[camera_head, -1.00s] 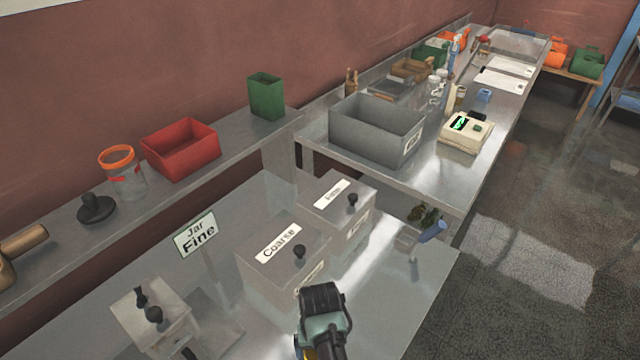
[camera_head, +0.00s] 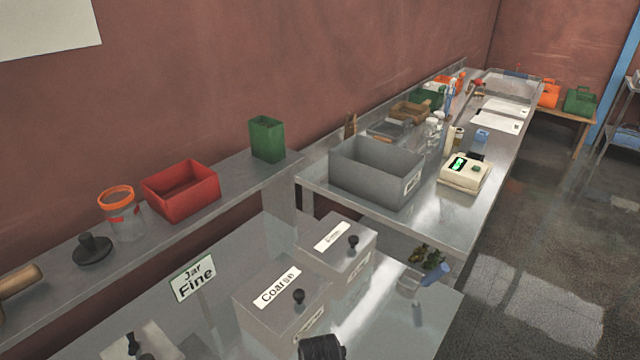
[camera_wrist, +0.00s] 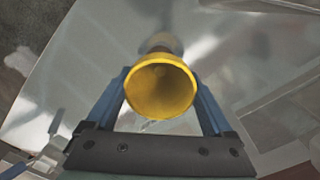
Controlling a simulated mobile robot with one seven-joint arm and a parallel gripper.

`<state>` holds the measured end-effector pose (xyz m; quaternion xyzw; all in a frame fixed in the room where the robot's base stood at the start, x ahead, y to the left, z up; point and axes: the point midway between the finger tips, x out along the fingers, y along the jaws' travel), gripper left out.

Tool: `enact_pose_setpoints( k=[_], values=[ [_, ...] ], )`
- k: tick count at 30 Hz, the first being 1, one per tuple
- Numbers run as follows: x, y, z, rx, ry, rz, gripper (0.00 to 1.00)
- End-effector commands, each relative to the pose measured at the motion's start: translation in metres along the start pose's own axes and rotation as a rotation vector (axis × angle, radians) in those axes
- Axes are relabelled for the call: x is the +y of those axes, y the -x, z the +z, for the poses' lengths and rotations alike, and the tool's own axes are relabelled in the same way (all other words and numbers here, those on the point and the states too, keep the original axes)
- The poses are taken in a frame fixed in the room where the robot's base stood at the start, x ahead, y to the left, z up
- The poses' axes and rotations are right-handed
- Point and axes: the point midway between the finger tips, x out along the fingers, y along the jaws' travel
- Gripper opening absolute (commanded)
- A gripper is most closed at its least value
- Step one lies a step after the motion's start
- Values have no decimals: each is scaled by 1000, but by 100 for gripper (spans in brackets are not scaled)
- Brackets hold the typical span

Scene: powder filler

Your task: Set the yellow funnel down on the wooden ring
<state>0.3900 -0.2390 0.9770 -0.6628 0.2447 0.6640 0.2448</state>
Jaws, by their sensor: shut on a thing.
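The yellow funnel (camera_wrist: 161,86) is in my gripper (camera_wrist: 160,80), its wide round mouth facing the wrist camera. The two blue fingers are shut on it from either side. I cannot tell whether this is the wooden ring, and no ring is clear in the head view. In the head view only a dark part of my arm shows at the bottom edge; the funnel and fingers are out of that picture.
Grey lidded bins labelled Coarse (camera_head: 280,305) and another (camera_head: 338,250) stand on the metal bench, beside a Jar Fine sign (camera_head: 194,278). A shelf behind holds a red bin (camera_head: 181,190), an orange-lidded jar (camera_head: 119,213) and a green box (camera_head: 267,139).

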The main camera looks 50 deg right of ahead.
Motion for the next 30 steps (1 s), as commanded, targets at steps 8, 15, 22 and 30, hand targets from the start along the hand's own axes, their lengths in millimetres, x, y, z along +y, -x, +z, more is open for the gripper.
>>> enact_pose_setpoints(
  k=[8,15,22,30],
  values=[
    [0,-4,0,1,0,0,23],
    [0,-4,0,0,0,0,23],
    [0,-6,0,0,0,0,23],
    [0,-6,0,0,0,0,97]
  ],
)
